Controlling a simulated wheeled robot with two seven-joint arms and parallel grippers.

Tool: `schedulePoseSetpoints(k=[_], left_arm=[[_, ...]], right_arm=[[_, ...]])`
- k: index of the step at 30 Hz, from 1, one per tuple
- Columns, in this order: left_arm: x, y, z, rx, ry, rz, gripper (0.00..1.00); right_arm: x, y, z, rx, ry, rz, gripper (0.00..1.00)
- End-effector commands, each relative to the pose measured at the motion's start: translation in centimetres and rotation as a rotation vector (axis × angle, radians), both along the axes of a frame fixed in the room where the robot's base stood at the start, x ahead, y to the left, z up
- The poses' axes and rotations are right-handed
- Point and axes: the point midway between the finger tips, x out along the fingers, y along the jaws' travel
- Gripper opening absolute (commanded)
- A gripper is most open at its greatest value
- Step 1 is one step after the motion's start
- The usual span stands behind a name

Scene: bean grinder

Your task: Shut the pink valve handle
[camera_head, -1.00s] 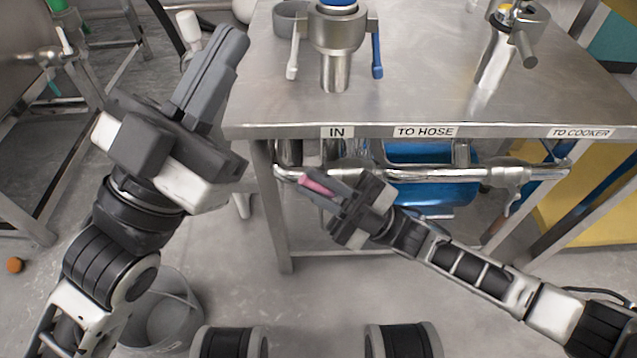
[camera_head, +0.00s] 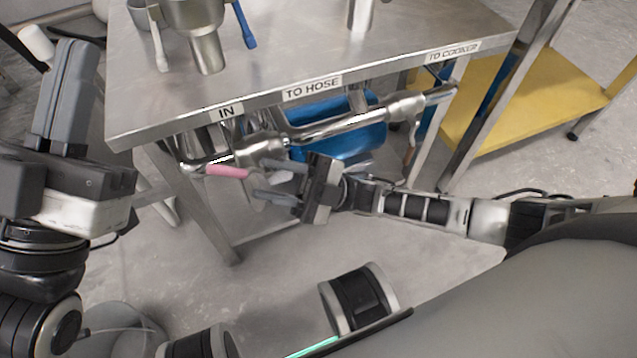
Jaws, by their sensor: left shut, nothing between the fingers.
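The pink valve handle (camera_head: 228,171) points roughly sideways along the pipe under the steel table, below the IN label. Its right end lies close to the fingers of my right gripper (camera_head: 262,180). That gripper comes in from the right with its fingers apart and nothing seen between them. I cannot tell whether a finger touches the handle. My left gripper (camera_head: 72,52) is shut and empty, raised at the left, well away from the handle.
The steel table (camera_head: 290,55) stands above the pipe (camera_head: 350,128), its front edge over my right gripper. A table leg (camera_head: 205,215) stands below the handle. A blue tank (camera_head: 340,135) sits behind the pipe. A yellow shelf (camera_head: 545,110) is at the right.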

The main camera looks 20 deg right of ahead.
Motion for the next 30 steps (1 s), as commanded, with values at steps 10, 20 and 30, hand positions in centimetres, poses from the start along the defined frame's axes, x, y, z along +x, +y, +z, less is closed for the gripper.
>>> schedulePoseSetpoints(k=[10,20,30], left_arm=[[-0.2,0.1,0.4,-0.002,-0.04,0.006,0.0],[-0.3,0.0,0.9,-0.001,-0.063,0.004,0.0],[-0.2,0.0,0.8,0.004,-0.061,0.003,0.0]], right_arm=[[-1.0,-5.8,-4.2,-0.002,0.0,-0.001,0.35],[-1.2,-7.1,-5.0,-0.001,0.0,0.001,0.35],[-1.2,-7.3,-5.1,-0.007,0.0,-0.002,0.0]])
